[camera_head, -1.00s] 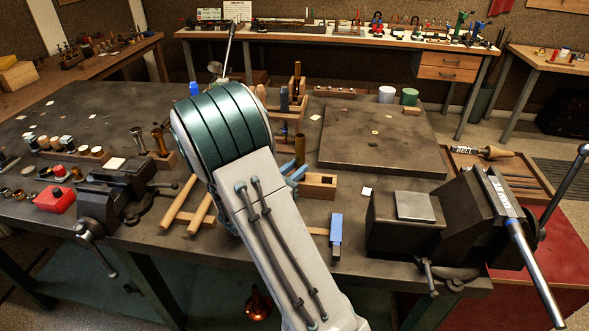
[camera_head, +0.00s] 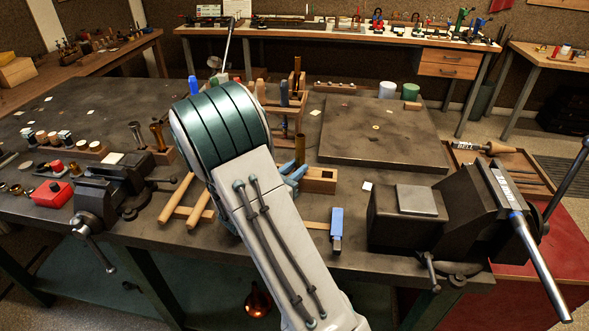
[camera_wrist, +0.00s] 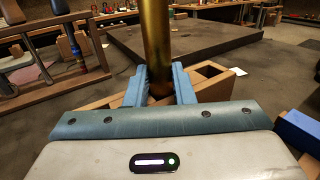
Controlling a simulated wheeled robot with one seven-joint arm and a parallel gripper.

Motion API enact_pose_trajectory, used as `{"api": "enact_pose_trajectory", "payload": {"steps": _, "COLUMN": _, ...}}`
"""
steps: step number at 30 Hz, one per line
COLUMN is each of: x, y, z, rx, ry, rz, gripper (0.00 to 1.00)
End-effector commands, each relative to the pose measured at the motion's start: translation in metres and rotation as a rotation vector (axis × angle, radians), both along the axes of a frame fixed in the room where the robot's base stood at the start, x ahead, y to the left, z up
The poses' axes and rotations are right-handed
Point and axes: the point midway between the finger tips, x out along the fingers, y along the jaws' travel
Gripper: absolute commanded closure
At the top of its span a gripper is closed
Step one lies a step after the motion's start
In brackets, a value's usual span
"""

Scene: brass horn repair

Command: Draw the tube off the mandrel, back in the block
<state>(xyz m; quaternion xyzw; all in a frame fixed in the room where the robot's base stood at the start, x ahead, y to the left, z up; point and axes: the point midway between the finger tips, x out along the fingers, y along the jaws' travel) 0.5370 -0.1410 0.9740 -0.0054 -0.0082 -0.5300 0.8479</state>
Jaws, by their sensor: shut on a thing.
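A brass tube (camera_wrist: 155,45) stands upright in my gripper (camera_wrist: 160,88), whose blue fingers are shut on it low down. In the head view the tube (camera_head: 300,150) shows above the fingers, partly behind my arm. A wooden block (camera_head: 320,181) with square openings lies right at the fingers; it also shows in the wrist view (camera_wrist: 208,84). The tube's lower end is hidden between the fingers, so I cannot tell how deep it sits in the block. A steel rod (camera_head: 538,268), perhaps the mandrel, slants from the right vise (camera_head: 490,215), with no brass tube visible on it.
A dark raised plate (camera_head: 385,130) lies behind the block. A blue-handled tool (camera_head: 337,225) lies in front, left of the right vise. The left vise (camera_head: 115,185), wooden bars (camera_head: 185,205) and a red box (camera_head: 52,194) stand at left. Wooden racks (camera_wrist: 45,70) stand beside my gripper.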

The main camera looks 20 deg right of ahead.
Motion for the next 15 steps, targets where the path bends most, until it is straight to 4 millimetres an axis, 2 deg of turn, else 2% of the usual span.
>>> {"api": "enact_pose_trajectory", "payload": {"steps": 15, "x": 0.000, "y": 0.000, "z": 0.022, "rx": 0.000, "ry": -0.001, "rz": 0.000, "gripper": 1.00}}
